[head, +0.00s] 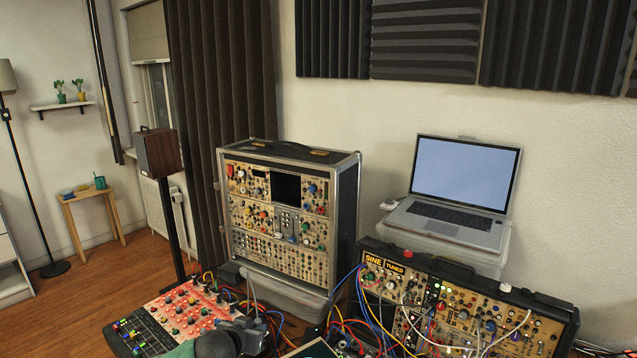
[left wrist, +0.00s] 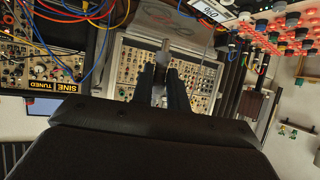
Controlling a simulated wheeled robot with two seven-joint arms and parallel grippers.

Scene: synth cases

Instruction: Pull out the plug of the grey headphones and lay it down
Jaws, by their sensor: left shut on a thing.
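My left gripper (head: 252,329) shows at the bottom of the head view, beside the red-topped mixer. In the left wrist view its two dark fingers (left wrist: 162,76) are shut on a small, pale grey, slender piece, which looks like the plug (left wrist: 164,47). The plug's tip and any socket around it are too small to make out, so I cannot tell whether it is in or out. I cannot clearly make out the grey headphones. My right gripper is in neither view.
A red-topped mixer (head: 184,307) lies left of my gripper. A tall synth case (head: 350,215) stands behind it. A lower case marked SINE TUNED (head: 470,278) is at right, with many loose cables. A laptop (head: 464,175) stands behind that case.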

